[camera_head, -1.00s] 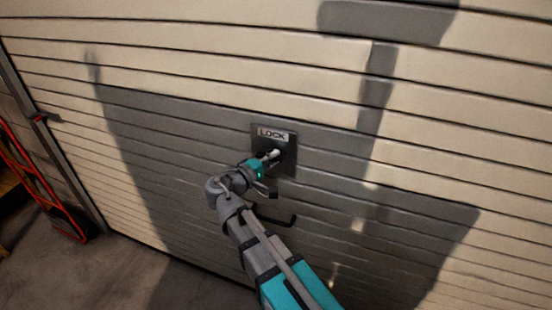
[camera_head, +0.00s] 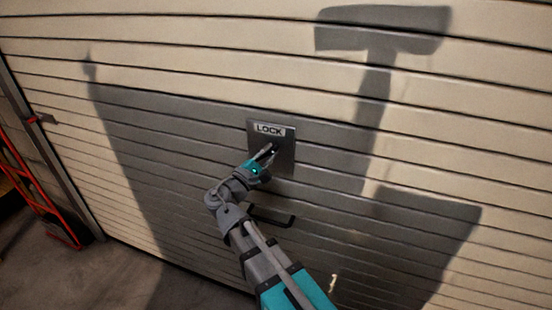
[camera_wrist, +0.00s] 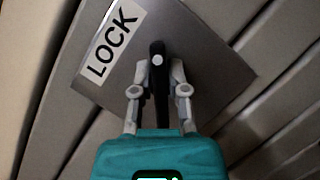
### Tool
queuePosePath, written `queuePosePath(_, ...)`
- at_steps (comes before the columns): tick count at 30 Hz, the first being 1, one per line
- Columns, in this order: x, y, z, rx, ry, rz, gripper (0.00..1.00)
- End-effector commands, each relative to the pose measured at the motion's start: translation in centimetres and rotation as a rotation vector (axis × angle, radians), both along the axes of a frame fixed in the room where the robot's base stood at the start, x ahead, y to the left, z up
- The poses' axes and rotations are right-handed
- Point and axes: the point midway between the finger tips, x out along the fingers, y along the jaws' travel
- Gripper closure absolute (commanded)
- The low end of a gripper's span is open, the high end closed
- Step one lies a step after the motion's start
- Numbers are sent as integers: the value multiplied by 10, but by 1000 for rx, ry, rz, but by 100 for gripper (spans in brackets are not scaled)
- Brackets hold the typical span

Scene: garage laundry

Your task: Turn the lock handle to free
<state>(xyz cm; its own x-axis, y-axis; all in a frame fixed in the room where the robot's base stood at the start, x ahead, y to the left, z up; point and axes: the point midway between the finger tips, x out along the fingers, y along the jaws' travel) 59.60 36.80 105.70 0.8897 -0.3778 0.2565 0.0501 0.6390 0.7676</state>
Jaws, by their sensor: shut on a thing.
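The lock plate (camera_head: 284,160) is a dark metal square on the garage door, with a white label reading LOCK. It also shows in the wrist view (camera_wrist: 210,62), tilted. The black lock handle (camera_wrist: 157,70) sits on the plate, with a light round spot near its top end. My gripper (camera_wrist: 158,80) has one finger on each side of the handle and is shut on it. In the head view my gripper (camera_head: 268,152) reaches the plate from the lower left. The fingers and the teal gripper body hide part of the handle.
The beige slatted garage door (camera_head: 200,60) fills most of the view, with my shadow across it. A black pull handle (camera_head: 272,216) is fixed to the door below the plate, close to my arm. A red hand truck (camera_head: 40,195) stands at the far left. Bare concrete floor shows at lower left.

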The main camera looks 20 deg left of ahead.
Motion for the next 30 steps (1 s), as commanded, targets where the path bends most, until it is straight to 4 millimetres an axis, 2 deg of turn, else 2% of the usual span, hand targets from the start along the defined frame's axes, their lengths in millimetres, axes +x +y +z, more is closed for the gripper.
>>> queuePosePath(1,2,9,-8,-40,20,26,100)
queuePosePath(21,1,4,-7,-658,70,18,100)
queuePosePath(30,1,2,-8,-829,86,15,100)
